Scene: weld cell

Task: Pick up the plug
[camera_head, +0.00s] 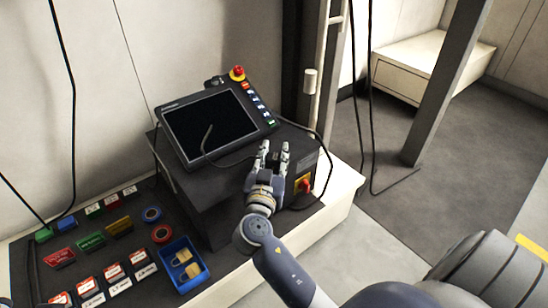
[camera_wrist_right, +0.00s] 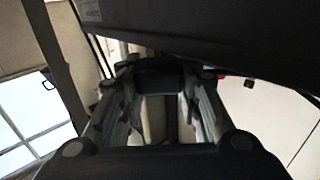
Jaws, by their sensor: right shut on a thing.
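My right gripper (camera_head: 273,152) is in front of the black pendant's screen, above the dark box. In the right wrist view its two fingers (camera_wrist_right: 165,80) stand on either side of a dark block (camera_wrist_right: 160,82), which I take to be the plug. The gripper is shut on it. In the head view the fingers hide most of the plug, and a thin black cable runs across the box top to the gripper. My left gripper is not in view.
The pendant (camera_head: 210,125) with a red stop button (camera_head: 237,73) rests on the dark box (camera_head: 205,200). A red-yellow switch (camera_head: 304,185) is on the box's side. A blue bin (camera_head: 183,264) and several colored labelled blocks lie at left. A post (camera_head: 440,90) stands at right.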

